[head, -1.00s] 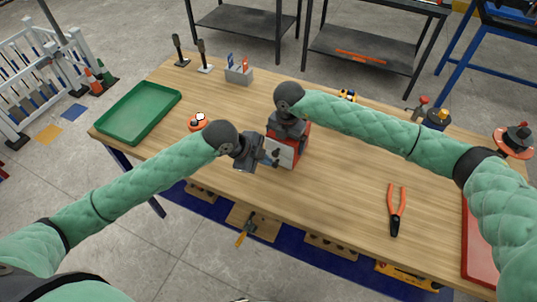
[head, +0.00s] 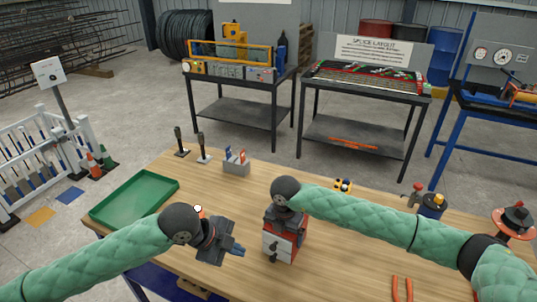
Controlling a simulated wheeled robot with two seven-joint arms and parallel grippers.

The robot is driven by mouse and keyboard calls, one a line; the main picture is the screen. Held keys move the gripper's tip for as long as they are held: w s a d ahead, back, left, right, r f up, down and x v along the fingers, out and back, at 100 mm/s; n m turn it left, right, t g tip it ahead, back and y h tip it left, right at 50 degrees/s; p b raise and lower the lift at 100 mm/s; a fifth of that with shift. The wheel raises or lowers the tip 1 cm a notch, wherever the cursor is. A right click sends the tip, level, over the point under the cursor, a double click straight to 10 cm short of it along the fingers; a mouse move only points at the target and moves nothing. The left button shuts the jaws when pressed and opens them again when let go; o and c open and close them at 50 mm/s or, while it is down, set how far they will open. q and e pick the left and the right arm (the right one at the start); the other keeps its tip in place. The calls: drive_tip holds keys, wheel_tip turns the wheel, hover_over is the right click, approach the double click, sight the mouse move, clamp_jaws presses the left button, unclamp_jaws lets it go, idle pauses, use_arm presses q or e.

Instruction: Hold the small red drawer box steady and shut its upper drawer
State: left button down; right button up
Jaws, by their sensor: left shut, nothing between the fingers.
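The small red drawer box (head: 297,246) stands on the wooden table (head: 345,262) near its middle, with a pale front panel and dark handles. Its drawer fronts look about flush with the body, but they are too small to be sure. My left gripper (head: 238,250) is shut and empty, just left of the box and apart from it. My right gripper (head: 281,216) is pointed down at the top of the box from above. Its fingers are hidden by its own wrist and the box, so its grip does not show.
A green tray (head: 176,184) lies at the table's left. Behind the box stand a grey holder (head: 237,168) and two dark-handled tools (head: 202,148). Orange-handled pliers (head: 402,287) lie at the front right. A dark can (head: 432,207) stands at the right; wood around the box is clear.

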drive_tip(key=o, duration=1.2)
drive_tip(key=shift+r, duration=0.15)
